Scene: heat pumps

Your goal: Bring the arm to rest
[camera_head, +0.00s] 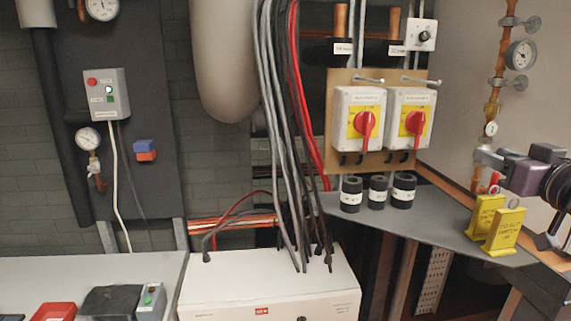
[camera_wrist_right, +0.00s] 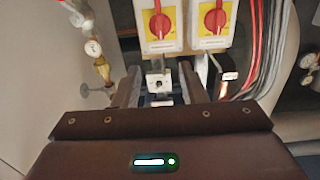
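My right arm comes in from the right edge in the head view. Its gripper (camera_head: 488,158) hangs in the air above the right end of the grey shelf, above and beside two yellow tags with dark lettering (camera_head: 502,233). In the right wrist view the two dark fingers of this gripper (camera_wrist_right: 160,70) stand apart with nothing seen held between them. That view looks upside down, with two red-handled switches (camera_wrist_right: 216,20) beyond the fingers. My left gripper is not in view.
The grey shelf (camera_head: 445,228) carries several black cylinders (camera_head: 377,192) below the switch board (camera_head: 337,75). Copper pipe with gauges (camera_head: 520,55) runs up the wall near my right arm. A white box (camera_head: 270,285) with cables stands at lower centre.

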